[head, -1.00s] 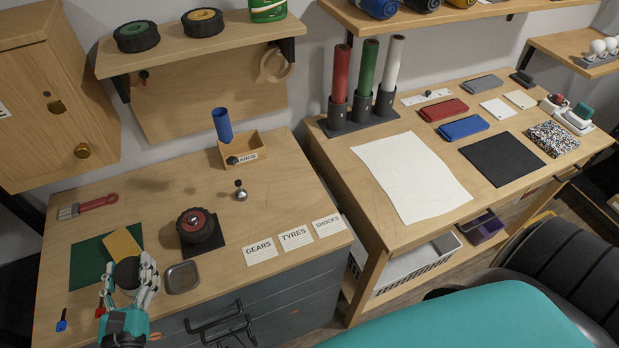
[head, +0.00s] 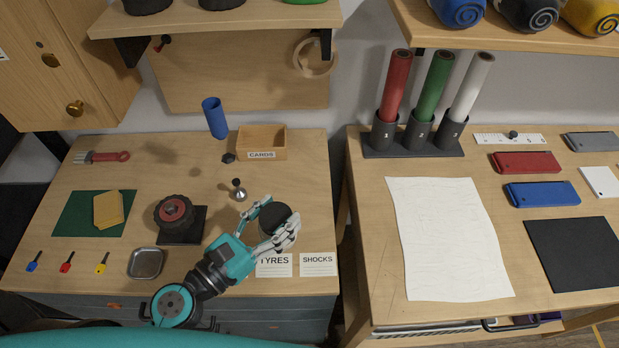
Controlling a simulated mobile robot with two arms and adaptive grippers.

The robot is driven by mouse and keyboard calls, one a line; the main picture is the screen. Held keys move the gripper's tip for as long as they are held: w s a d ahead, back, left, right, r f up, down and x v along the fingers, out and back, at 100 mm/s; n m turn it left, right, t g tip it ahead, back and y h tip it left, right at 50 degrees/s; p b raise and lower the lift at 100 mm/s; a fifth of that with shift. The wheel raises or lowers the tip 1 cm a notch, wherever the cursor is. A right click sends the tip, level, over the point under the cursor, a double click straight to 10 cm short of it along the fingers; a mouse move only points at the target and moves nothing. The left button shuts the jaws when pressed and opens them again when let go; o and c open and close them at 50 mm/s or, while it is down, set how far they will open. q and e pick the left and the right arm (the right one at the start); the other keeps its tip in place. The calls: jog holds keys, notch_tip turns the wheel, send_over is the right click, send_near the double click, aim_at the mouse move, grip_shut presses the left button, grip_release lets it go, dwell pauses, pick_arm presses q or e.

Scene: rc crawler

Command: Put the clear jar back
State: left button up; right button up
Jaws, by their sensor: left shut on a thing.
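My left gripper (head: 272,228) is shut on a round thing with a dark, flat top (head: 273,217), over the right part of the left workbench. The fingers hide much of its sides, so I cannot make out clear jar walls or tell its height above the bench. No other clear jar stands out in view. My right gripper is not in view.
Near the hand are a small metal knob (head: 239,193), a wheel (head: 173,213) on a black pad and a metal dish (head: 146,263). Behind stand the CARDS box (head: 262,142) and a blue tube (head: 214,118). A shelf (head: 214,20) hangs above. Bare wood lies right of the hand.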

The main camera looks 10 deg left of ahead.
pick_arm(q)
jog(key=w+f, duration=0.1)
jog(key=w, duration=0.3)
jog(key=w+d+f, duration=0.1)
jog(key=w, duration=0.3)
jog(key=w+f, duration=0.2)
jog(key=w, duration=0.2)
jog(key=shift+d+p, duration=0.4)
jog(key=shift+w+f, duration=0.1)
jog(key=shift+f, duration=0.25)
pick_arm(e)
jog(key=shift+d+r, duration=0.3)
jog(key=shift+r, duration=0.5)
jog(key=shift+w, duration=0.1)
pick_arm(q)
jog(key=shift+f+b, duration=0.2)
jog(key=shift+b, duration=0.1)
jog(key=o, duration=1.3)
jog(key=shift+r, duration=0.1)
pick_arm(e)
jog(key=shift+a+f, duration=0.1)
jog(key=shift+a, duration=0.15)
